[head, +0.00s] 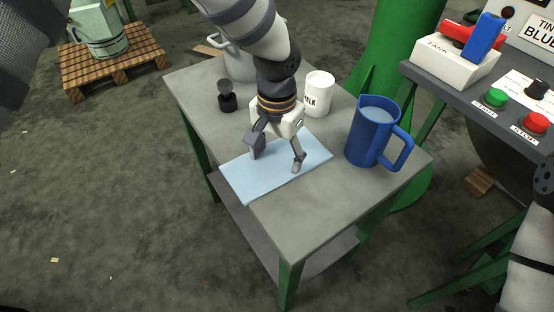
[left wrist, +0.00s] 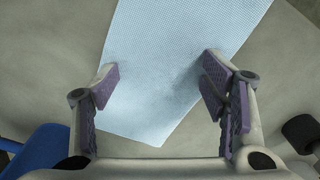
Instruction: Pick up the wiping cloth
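The wiping cloth (head: 255,180) is a light blue rectangle lying flat on the grey table, near its left front side. In the left wrist view the cloth (left wrist: 175,60) runs from the top edge down between my fingers, with a corner near the palm. My left gripper (head: 276,164) points down over the cloth with its fingers spread wide. It also shows in the left wrist view (left wrist: 158,88), open, with nothing between the pads. I cannot tell whether the fingertips touch the cloth. My right gripper is not in view; only part of my right arm shows at the right edge.
A blue pitcher (head: 366,137) with liquid stands right of the cloth. A white labelled cup (head: 318,95), a small black object (head: 227,98) and a pale pot (head: 238,66) stand behind. A button console (head: 510,112) is at the right. The table's front (head: 300,225) is clear.

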